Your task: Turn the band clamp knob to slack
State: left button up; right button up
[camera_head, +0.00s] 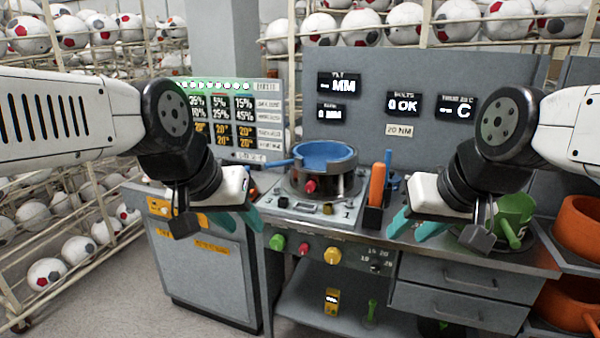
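The press fixture (326,186) stands on the bench, with a blue ring (325,153) on top and a blue handle reaching left. A small red knob (311,185) is on its front; I cannot tell for sure that it is the band clamp knob, nor read its setting. My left gripper (243,221) has teal fingers, is apart and empty, and hangs left of the fixture at the bench front. My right gripper (414,226) is also open and empty, right of the fixture, over the bench front. Neither touches the knob.
The front panel carries a green knob (277,242), a red button (303,249), a yellow knob (332,255) and a numbered dial (377,264). An orange-handled tool (377,183) stands in a holder beside the fixture. A green cup (514,213) and orange bowls (580,226) are at right.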

aim_at(310, 186)
jog(key=k+j, duration=0.1)
jog(key=j, duration=0.85)
jog(key=k+j, duration=0.15)
jog(key=j, duration=0.3)
